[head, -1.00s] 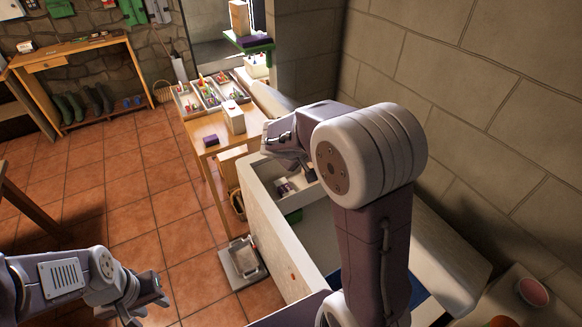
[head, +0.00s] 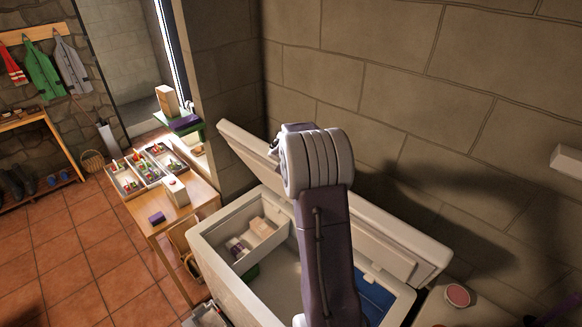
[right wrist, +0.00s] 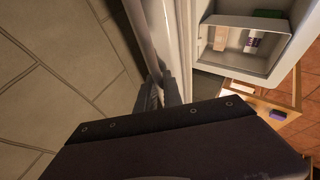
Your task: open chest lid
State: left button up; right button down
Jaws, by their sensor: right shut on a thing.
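The white chest (head: 210,262) stands below my right arm in the head view, its inside exposed. Its lid (head: 243,146) is raised and tilted back towards the stone wall. My right arm crosses in front of the lid's middle and hides part of it. My right gripper (right wrist: 160,92) is shut on the edge of the lid (right wrist: 164,30) in the right wrist view; in the head view it is mostly hidden behind my wrist. My left gripper is out of view.
Inside the chest is a pale compartment (head: 238,262) with small packs. A wooden table (head: 202,195) with trays of small items stands left of the chest. The stone wall (head: 400,100) is close behind the lid. Tiled floor (head: 90,250) is free at left.

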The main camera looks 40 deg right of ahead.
dwell(0.3)
jog(key=c, duration=1.8)
grip_release()
jog(key=shift+o, duration=0.2)
jog(key=shift+d+f, duration=0.1)
jog(key=shift+d, duration=0.05)
jog(key=v, duration=0.9)
jog(key=shift+d, duration=0.1)
